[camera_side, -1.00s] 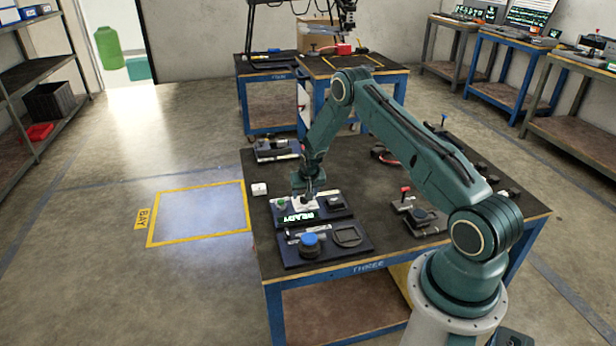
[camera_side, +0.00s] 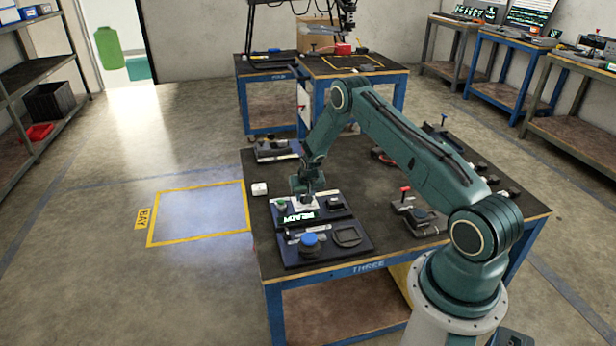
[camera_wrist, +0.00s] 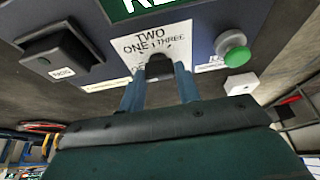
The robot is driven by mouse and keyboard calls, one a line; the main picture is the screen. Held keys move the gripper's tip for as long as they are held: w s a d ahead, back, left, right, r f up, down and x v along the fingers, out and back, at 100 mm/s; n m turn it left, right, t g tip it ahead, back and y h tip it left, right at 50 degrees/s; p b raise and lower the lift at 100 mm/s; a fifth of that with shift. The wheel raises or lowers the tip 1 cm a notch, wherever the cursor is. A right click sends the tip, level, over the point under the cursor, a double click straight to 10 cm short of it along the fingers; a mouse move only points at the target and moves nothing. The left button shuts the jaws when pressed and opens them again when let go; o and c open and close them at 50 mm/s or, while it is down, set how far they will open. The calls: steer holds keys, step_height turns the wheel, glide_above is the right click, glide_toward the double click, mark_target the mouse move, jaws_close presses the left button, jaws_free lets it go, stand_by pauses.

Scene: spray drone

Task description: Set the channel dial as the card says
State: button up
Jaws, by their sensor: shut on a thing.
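The channel dial (camera_wrist: 159,66) is a dark knob on a white plate (camera_wrist: 172,42) marked ONE, TWO and THREE. A further marking below is partly hidden. My gripper (camera_wrist: 158,82) has its two fingers on either side of the knob, shut on it. In the side view my gripper (camera_side: 307,194) reaches down to the white plate on the dark panel (camera_side: 322,224). The knob's pointer is too small to tell. A lit screen (camera_side: 297,217) on the panel reads READY. I cannot make out a card with readable instructions.
A green button (camera_wrist: 238,56) is right of the dial and a black switch block (camera_wrist: 58,52) is left, in the wrist view. A white cube (camera_side: 260,189) sits at the table's left edge. A blue knob (camera_side: 310,240) stands on the front panel. Several small devices occupy the table's right side.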

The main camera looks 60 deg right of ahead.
steer(key=shift+m, duration=0.5)
steer(key=m+g+h, duration=0.1)
steer(key=m, duration=0.2)
steer(key=shift+w+a, duration=0.1)
steer(key=shift+w, duration=0.05)
steer(key=shift+w+m+g, duration=0.1)
steer(key=shift+m+g, duration=1)
steer(key=shift+m, duration=1.3)
steer(key=o, duration=1)
steer(key=shift+r, duration=0.2)
steer(key=v, duration=1.3)
steer(key=shift+a+r, duration=0.2)
steer(key=shift+a, duration=0.1)
